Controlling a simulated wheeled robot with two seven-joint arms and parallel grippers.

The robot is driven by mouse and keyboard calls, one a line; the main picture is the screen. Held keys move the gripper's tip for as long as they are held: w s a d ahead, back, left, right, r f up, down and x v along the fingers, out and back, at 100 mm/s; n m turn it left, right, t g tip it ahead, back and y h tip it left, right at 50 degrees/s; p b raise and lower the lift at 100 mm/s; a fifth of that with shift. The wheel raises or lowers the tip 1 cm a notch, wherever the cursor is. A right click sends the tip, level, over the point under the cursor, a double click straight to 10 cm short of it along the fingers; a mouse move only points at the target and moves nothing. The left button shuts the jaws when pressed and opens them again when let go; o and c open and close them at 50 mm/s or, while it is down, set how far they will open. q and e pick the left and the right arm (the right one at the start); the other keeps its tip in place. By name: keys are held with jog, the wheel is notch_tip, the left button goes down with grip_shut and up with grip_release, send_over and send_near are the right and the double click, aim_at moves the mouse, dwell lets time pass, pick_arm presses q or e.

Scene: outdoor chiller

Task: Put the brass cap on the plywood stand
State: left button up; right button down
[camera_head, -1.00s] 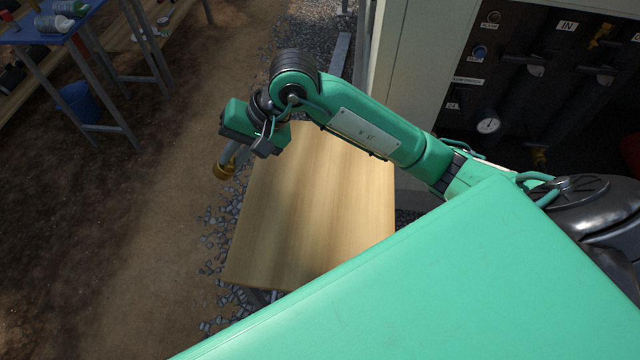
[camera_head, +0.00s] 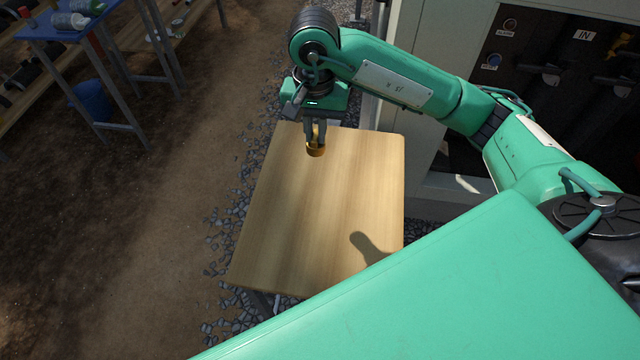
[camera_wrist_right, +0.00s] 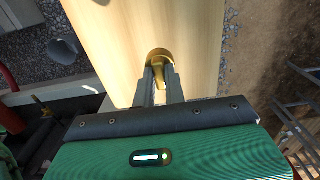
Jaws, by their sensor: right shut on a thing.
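The brass cap (camera_head: 315,148) is held at the fingertips of my right gripper (camera_head: 315,136), over the far part of the plywood stand (camera_head: 320,215). The right wrist view shows the two fingers (camera_wrist_right: 160,85) shut on the brass cap (camera_wrist_right: 160,54), with the pale wood of the stand (camera_wrist_right: 200,30) behind it. A dark shadow falls on the stand's near right part, well away from the cap, so the cap seems to be above the surface; the exact height is hard to judge. My left gripper is not in view.
The stand's top is otherwise bare. The chiller cabinet (camera_head: 440,150) with pipes and a dark panel stands close on the right. A blue table (camera_head: 65,25) with bottles and a blue bucket (camera_head: 92,100) are at the far left. Gravel (camera_head: 232,225) borders the stand.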

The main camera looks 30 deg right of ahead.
notch_tip(320, 180, down, 13)
jog(key=shift+f+p, duration=0.15)
jog(key=shift+p, duration=0.7)
jog(key=shift+f, duration=0.65)
notch_tip(320, 180, down, 2)
jog(key=shift+f+p, duration=0.2)
jog(key=shift+p, duration=0.1)
jog(key=shift+f, duration=0.2)
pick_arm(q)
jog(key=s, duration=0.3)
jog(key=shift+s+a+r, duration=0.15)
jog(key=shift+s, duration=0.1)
pick_arm(e)
jog(key=shift+f, duration=0.1)
